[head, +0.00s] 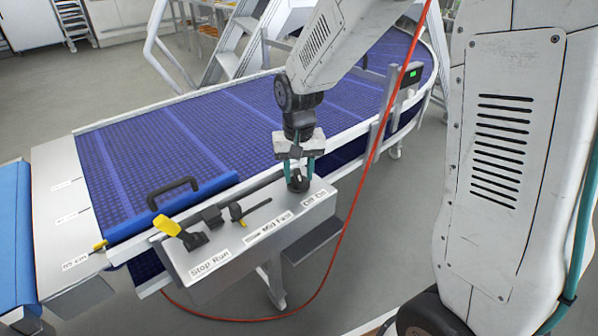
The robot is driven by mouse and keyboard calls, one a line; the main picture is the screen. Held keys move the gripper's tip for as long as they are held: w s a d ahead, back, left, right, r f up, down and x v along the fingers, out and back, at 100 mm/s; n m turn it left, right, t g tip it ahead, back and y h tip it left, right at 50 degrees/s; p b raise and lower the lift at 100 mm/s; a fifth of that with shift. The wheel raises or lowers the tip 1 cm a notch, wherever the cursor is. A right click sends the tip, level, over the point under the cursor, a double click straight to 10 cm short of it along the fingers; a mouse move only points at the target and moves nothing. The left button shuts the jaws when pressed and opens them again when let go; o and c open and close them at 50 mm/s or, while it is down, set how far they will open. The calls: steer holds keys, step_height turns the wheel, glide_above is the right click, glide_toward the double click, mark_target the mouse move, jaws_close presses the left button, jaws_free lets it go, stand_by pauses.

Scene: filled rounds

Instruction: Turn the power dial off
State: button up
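The power dial (298,183) is a small black knob on the right end of the grey control box, behind the label "Off On" (314,198). My gripper (299,170) points down over it from above. Its two teal fingers stand apart, one on each side of the dial, with the knob's top between them. The fingers look open; whether either one touches the knob I cannot tell. The dial's pointing direction is too small and partly covered to read.
On the same box (240,262) stand a yellow-handled lever (170,226) at "Stop Run" and a black lever (237,212) at "Slow Mid Fast". A blue conveyor belt (140,165) with a black handle (172,190) lies behind. A red cable (368,170) hangs right of the box.

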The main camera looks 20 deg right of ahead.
mark_target(299, 175)
step_height(299, 175, up, 8)
steer(key=shift+f, duration=0.25)
stand_by(0.4)
steer(key=s+d+r+n, duration=0.1)
steer(key=s+r, duration=0.1)
steer(key=s, duration=0.6)
steer(key=s+d+r, duration=0.1)
steer(key=s+r, duration=0.2)
steer(key=s, duration=0.6)
steer(key=s+d+r+n+t, duration=0.1)
steer(key=s+r, duration=0.2)
steer(key=s, duration=0.5)
steer(key=shift+s+d+n, duration=0.3)
steer(key=shift+s, duration=0.1)
